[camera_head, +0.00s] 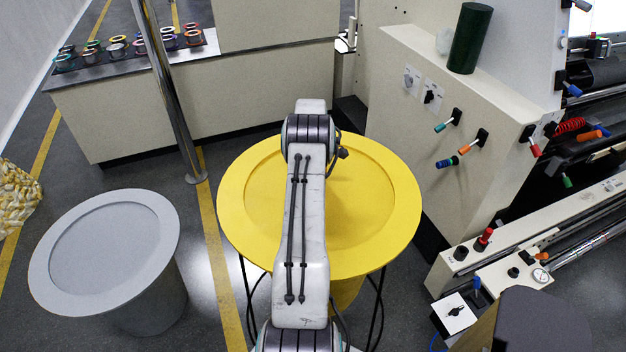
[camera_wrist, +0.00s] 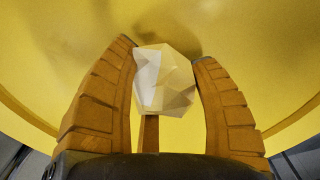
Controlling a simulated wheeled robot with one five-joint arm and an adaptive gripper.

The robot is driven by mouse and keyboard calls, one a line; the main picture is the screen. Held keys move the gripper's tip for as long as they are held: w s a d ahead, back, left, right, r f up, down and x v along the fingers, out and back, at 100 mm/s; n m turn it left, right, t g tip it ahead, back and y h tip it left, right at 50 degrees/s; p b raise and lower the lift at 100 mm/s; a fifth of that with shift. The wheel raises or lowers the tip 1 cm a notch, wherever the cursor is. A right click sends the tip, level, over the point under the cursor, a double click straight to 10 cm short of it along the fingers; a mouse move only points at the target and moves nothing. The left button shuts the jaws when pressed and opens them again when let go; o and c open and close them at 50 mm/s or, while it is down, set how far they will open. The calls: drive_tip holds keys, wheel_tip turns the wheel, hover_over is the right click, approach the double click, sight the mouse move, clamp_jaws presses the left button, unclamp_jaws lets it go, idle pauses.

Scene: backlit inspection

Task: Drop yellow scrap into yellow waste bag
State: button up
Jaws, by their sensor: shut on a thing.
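My gripper (camera_wrist: 165,52) shows in the wrist view with two ribbed orange-brown fingers. They are shut on the yellow scrap (camera_wrist: 165,82), a pale cream-yellow, faceted, crumpled lump held near the fingertips. The yellow waste bag (camera_head: 395,205) is wide and round with a broad rim, on thin black wire legs, in the middle of the head view. Its yellow surface (camera_wrist: 270,60) fills most of the wrist view behind the scrap. My arm crosses over the bag in the head view and hides part of it. The scrap and fingertips are hidden there.
A grey round bin (camera_head: 165,240) stands at the left. A lumpy yellowish sack (camera_head: 18,195) lies at the far left edge. A metal pole (camera_head: 165,90) rises behind them. A beige machine with knobs (camera_head: 440,120) stands close at the right. A low counter (camera_head: 200,100) is behind.

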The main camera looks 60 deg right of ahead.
drive_tip(key=shift+f, duration=0.5)
drive_tip(key=o, duration=0.8)
drive_tip(key=shift+o, duration=0.2)
wheel_tip(320, 180, up, 12)
drive_tip(key=shift+r, duration=0.1)
idle(0.7)
